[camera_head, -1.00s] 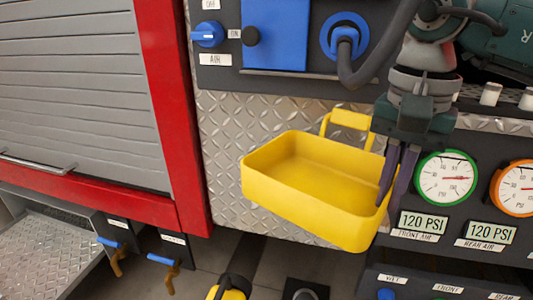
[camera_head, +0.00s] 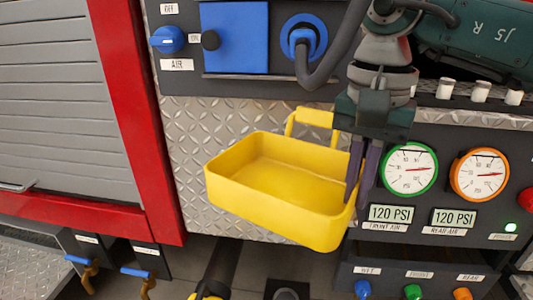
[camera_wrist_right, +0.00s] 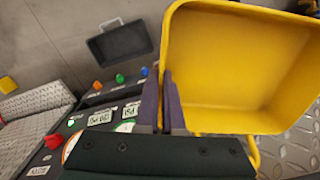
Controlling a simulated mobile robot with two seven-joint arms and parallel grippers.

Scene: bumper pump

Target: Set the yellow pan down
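The yellow pan (camera_head: 275,215) is an empty open tray with a handle at its back, held in the air in front of the diamond-plate panel in the head view. It fills the upper right of the right wrist view (camera_wrist_right: 235,70). My right gripper (camera_head: 358,200) is closed on the pan's right wall, with its fingers pointing down. The fingers also show in the wrist view (camera_wrist_right: 160,100), with the pan wall between them. My left gripper is not in view.
Gauges (camera_head: 410,170) and a panel with coloured knobs (camera_head: 413,291) stand right of the pan. A black hose (camera_head: 340,75) hangs above. Blue-handled valves (camera_head: 84,262) are at lower left. Grey floor (camera_wrist_right: 60,35) shows in the wrist view.

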